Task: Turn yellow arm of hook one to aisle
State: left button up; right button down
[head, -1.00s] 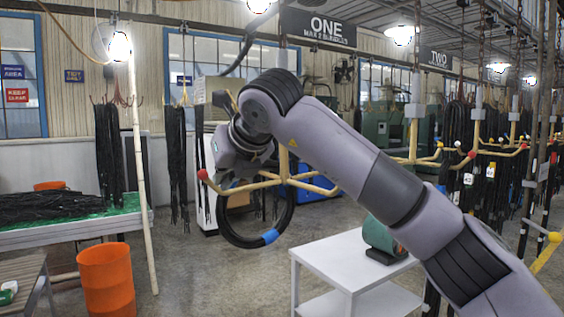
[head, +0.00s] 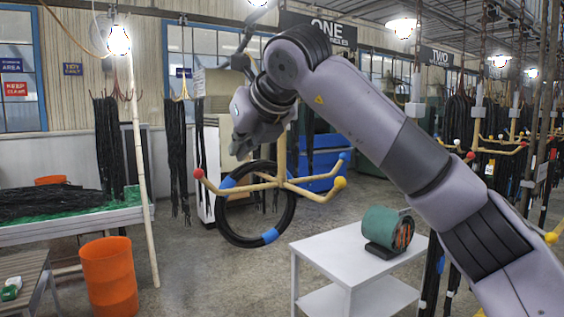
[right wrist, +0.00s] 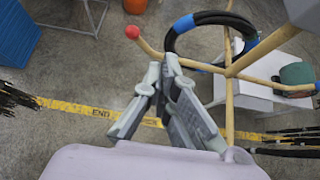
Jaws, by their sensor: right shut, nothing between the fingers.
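Hook one hangs below the "ONE" sign (head: 318,30) in the head view. Its yellow-tipped arm (head: 322,194) points right and toward me, ending in a yellow ball (head: 340,182). A red-tipped arm (head: 215,186) points left, and a blue-tipped arm (head: 325,172) points right and back. A black hose ring (head: 290,212) with blue bands hangs at the hook, apparently on the red-tipped arm. My right gripper (head: 240,150) is shut and empty, above the red-tipped arm, left of the post. In the right wrist view its fingertips (right wrist: 170,66) appear near the red-tipped arm (right wrist: 172,58); contact is unclear. My left gripper is out of view.
A white cart (head: 325,252) with a green reel (head: 385,230) stands below right of the hook. An orange bin (head: 108,275) and a green-topped table (head: 115,209) are at left. Blue bins (head: 322,180) stand behind. Hook two's hoses hang at right.

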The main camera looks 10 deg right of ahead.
jog(key=s+d+r+b, duration=0.1)
jog(key=s+d+b, duration=0.1)
jog(key=s, duration=0.4)
jog(key=s+d+r+b, duration=0.1)
jog(key=s+d+b, duration=0.2)
jog(key=s+b, duration=0.1)
jog(key=shift+s+b, duration=0.4)
jog(key=shift+s, duration=0.45)
